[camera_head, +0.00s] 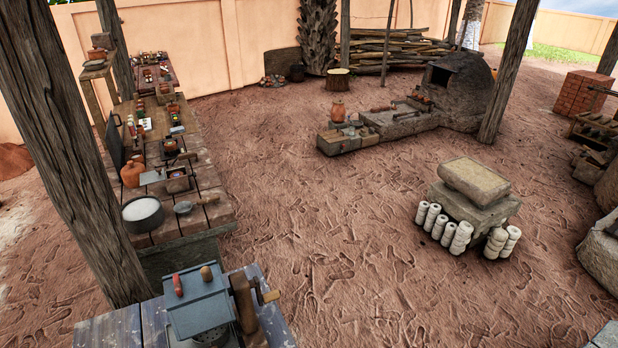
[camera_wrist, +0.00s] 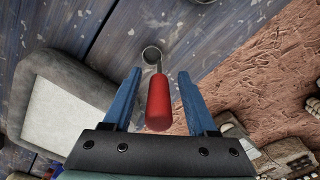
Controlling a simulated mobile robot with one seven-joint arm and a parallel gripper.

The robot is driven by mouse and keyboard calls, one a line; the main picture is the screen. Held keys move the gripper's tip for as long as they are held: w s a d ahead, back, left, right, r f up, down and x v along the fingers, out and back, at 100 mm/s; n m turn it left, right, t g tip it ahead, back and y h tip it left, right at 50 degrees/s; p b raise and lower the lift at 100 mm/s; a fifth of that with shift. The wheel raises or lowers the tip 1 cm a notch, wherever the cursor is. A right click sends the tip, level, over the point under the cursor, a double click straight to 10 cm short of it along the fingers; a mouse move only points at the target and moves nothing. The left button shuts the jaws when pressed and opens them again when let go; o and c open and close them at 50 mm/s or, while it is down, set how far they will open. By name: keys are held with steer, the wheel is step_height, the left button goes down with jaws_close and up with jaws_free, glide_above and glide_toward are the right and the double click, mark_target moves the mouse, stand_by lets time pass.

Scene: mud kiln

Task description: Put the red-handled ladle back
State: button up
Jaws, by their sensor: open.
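The red-handled ladle (camera_wrist: 158,104) shows in the wrist view, with its thick red handle towards the camera and a thin metal stem running to a small round bowl. The bowl appears against blue-grey, worn planks (camera_wrist: 125,22). My gripper (camera_wrist: 160,73) is open, with one blue finger on each side of the handle. Gaps show between the handle and both fingers. I cannot tell whether the handle's near end touches anything. I cannot make out the ladle or my gripper for sure in the head view.
A grey-rimmed vessel with a pale inside (camera_wrist: 33,77) lies left of the gripper. In the head view, a blue-grey box (camera_head: 200,301) stands at the bottom. A long wooden table (camera_head: 205,178) crowded with items runs along the left. Open earth floor (camera_head: 310,225) lies to the right.

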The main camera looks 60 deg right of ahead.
step_height(320, 180, up, 11)
steer(key=shift+r, duration=0.15)
steer(key=shift+w, duration=0.1)
steer(key=w+r+n+t+h, duration=0.4)
steer(key=w+r+n+t, duration=0.9)
steer(key=w+r, duration=1.25)
steer(key=a+r+n+t, duration=0.3)
steer(key=a+r+n, duration=0.15)
steer(key=r, duration=0.55)
steer(key=s+a+r+n+t+y, duration=0.1)
steer(key=a+r+n+t, duration=0.3)
steer(key=r, duration=0.7)
steer(key=a+r+n+t, duration=0.1)
steer(key=a+r+n, duration=0.4)
steer(key=r, duration=0.5)
steer(key=s+a+r+n+t+y, duration=0.1)
steer(key=s+a+r+n+t, duration=0.1)
steer(key=s+r+n+t, duration=0.1)
steer(key=s+a+r+n+t+y, duration=0.1)
steer(key=s+a+r+n+t, duration=0.2)
steer(key=r, duration=0.7)
steer(key=s+n, duration=0.2)
steer(key=s, duration=0.2)
steer(key=shift+a+r+n+y, duration=0.25)
steer(key=shift+a+n+y, duration=0.05)
steer(key=shift+n, duration=0.05)
